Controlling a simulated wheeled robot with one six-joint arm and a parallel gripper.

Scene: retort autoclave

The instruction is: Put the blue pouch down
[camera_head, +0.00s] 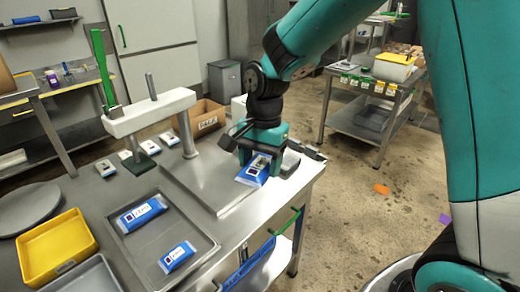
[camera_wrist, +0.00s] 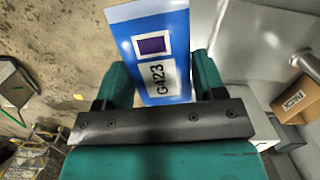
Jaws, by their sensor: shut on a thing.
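My gripper (camera_head: 268,152) is shut on a blue pouch (camera_head: 252,171) with a white label, by the right end of the steel table. In the wrist view the held pouch (camera_wrist: 174,28) stands out between the two green fingers, showing a purple square and a label that seems to read "G423". In the head view its lower end hangs near the right edge of a flat steel plate (camera_head: 203,188). I cannot tell whether it touches anything. Two other blue pouches, one larger (camera_head: 141,214) and one smaller (camera_head: 178,256), lie apart in a shallow steel tray (camera_head: 205,237).
A white-armed stand (camera_head: 150,113) with a post rises behind the plate. A yellow bin (camera_head: 57,248) and a grey bin (camera_head: 85,276) are at left. Several small white-and-dark items line the table's back. A cardboard box (camera_head: 205,119) is behind. A cart (camera_head: 375,105) stands beyond open floor.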

